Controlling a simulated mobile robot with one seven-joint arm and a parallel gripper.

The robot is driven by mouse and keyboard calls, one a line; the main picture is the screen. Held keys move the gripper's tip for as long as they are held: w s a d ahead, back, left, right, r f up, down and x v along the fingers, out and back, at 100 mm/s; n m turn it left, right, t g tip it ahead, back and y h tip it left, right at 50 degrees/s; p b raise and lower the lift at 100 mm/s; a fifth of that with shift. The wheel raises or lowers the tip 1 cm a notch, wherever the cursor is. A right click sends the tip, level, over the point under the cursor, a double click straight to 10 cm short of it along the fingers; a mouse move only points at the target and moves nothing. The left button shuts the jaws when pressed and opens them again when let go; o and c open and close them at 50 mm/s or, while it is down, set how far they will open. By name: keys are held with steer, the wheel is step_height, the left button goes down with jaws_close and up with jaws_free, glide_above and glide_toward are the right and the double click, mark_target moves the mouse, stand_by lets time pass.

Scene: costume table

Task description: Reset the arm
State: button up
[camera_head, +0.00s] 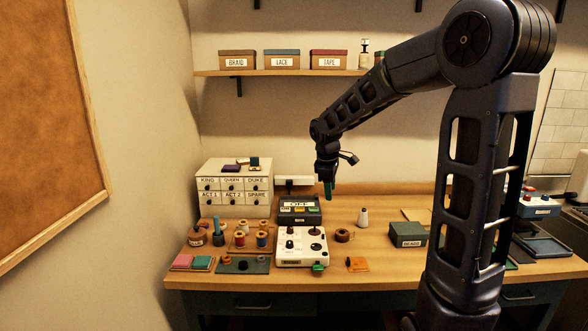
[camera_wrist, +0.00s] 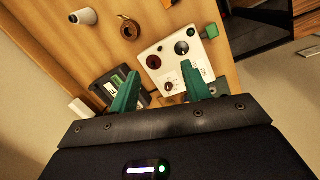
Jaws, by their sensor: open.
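My gripper (camera_head: 328,188) hangs from my raised arm above the back of the wooden table (camera_head: 375,268), pointing down. In the wrist view its two green fingers (camera_wrist: 158,92) are spread apart with nothing between them. Below it and apart from it, a white control box (camera_head: 301,258) with dark knobs and a green piece at its corner stands on the table; it also shows in the wrist view (camera_wrist: 165,55). A dark box with a small display (camera_head: 300,208) stands behind the white box. It is partly hidden by a finger in the wrist view (camera_wrist: 108,88).
A white drawer cabinet (camera_head: 232,197) with labelled drawers stands at the back left, near several thread spools (camera_head: 262,240). A green box (camera_head: 407,234) and a white cone (camera_head: 363,218) stand to the right. Above, a shelf (camera_head: 280,73) carries labelled boxes. The table's front right is mostly clear.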

steer(key=s+d+r+m+t, duration=0.1)
steer(key=s+d+m, duration=0.3)
steer(key=s, duration=0.4)
steer(key=s+d+r+m+t+y, duration=0.1)
steer(key=s+d+r+m, duration=0.1)
steer(key=s+d+m, duration=0.3)
steer(key=s+d+r+m+t, duration=0.1)
steer(key=s+d+m, duration=0.4)
steer(key=s, duration=0.6)
steer(key=shift+s+d+r, duration=0.25)
steer(key=shift+d+r, duration=0.1)
steer(key=shift+d, duration=0.6)
stand_by(0.5)
